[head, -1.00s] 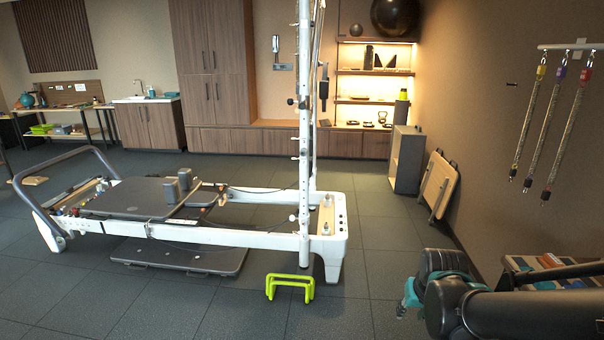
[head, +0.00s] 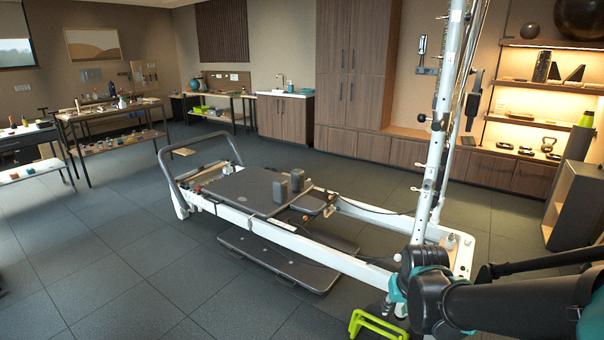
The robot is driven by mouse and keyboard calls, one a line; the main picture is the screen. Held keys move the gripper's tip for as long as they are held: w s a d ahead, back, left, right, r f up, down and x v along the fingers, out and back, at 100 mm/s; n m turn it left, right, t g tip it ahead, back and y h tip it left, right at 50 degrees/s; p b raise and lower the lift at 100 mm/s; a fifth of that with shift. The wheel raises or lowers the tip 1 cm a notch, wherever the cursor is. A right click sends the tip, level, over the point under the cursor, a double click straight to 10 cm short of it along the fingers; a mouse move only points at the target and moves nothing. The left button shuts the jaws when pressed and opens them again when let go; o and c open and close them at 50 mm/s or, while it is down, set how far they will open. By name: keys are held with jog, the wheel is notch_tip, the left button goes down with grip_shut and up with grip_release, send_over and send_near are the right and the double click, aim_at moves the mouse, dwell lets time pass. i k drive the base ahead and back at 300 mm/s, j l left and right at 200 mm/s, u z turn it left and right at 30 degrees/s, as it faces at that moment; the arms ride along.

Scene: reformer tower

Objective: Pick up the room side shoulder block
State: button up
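Two dark grey shoulder blocks stand upright side by side on the reformer carriage (head: 245,188). The nearer block (head: 279,191) is left of the farther block (head: 297,181). I cannot tell from the picture alone which one is called the room side block. My arm reaches in from the lower right, in front of the reformer's tower end.
The white reformer frame (head: 335,262) and the tower post (head: 436,130) lie near my arm. A dark platform (head: 275,262) lies beside the reformer. The floor at the left front is clear.

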aim_at(281, 185)
jog(key=i+j+u, duration=0.1)
jog(key=u, duration=0.3)
jog(key=i+u, duration=0.55)
jog(key=u, duration=0.2)
jog(key=i, duration=0.7)
jog(key=i+z, duration=0.35)
jog(key=i, duration=0.15)
jog(key=i+z, duration=0.3)
jog(key=i, duration=0.25)
jog(key=i+j+z, duration=0.35)
jog(key=i, duration=0.15)
jog(key=l, duration=0.1)
